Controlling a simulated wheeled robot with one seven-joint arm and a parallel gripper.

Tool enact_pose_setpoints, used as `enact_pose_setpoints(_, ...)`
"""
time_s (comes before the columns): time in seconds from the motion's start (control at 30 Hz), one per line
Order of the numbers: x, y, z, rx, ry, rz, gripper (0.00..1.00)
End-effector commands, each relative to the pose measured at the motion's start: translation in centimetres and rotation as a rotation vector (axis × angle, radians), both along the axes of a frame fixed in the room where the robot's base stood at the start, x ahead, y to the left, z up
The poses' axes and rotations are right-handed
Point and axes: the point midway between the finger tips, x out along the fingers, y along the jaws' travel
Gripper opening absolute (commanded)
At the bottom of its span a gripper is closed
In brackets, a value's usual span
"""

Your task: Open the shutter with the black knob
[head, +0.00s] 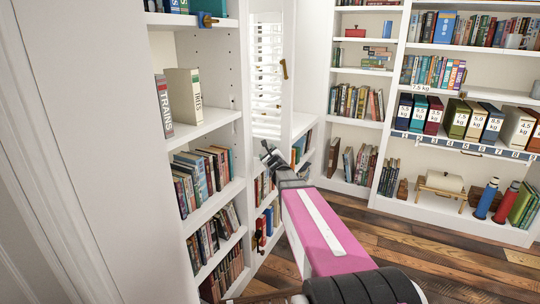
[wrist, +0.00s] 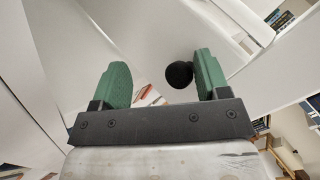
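A white louvred shutter (head: 267,75) stands upright in the recess between the shelves in the head view. A brass-coloured handle (head: 284,68) shows at its right. In the wrist view a round black knob (wrist: 179,75) stands out from a white surface. My gripper (wrist: 160,66) is open, its two green fingers apart. The knob appears between them, close beside the right finger; I cannot tell whether they touch. In the head view my gripper (head: 268,152) is below the shutter, beside the white shelving, and the black knob cannot be made out.
A bookcase (head: 215,120) with several books stands close on the left of my arm. Another bookcase (head: 400,90) with books and binders fills the right. The plank floor (head: 400,245) is open at the lower right.

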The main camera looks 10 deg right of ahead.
Motion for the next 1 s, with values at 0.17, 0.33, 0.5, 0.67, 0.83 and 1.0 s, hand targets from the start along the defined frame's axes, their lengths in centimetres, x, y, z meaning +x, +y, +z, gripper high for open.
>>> enact_pose_setpoints(0.17, 0.1, 0.4, 0.1, -0.002, -0.006, 0.011, 0.54)
enact_pose_setpoints(0.33, 0.0, 0.4, 0.0, 0.0, -0.006, 0.009, 0.54)
enact_pose_setpoints(0.5, -0.1, 0.3, 0.0, 0.002, -0.004, 0.007, 0.54)
enact_pose_setpoints(0.67, -0.5, 0.2, -0.1, 0.003, -0.001, 0.005, 0.54)
enact_pose_setpoints(0.83, -2.0, 0.0, -0.1, 0.004, 0.0, 0.003, 0.54)
enact_pose_setpoints(1.0, -4.8, -0.2, 0.0, 0.004, -0.002, 0.003, 0.54)
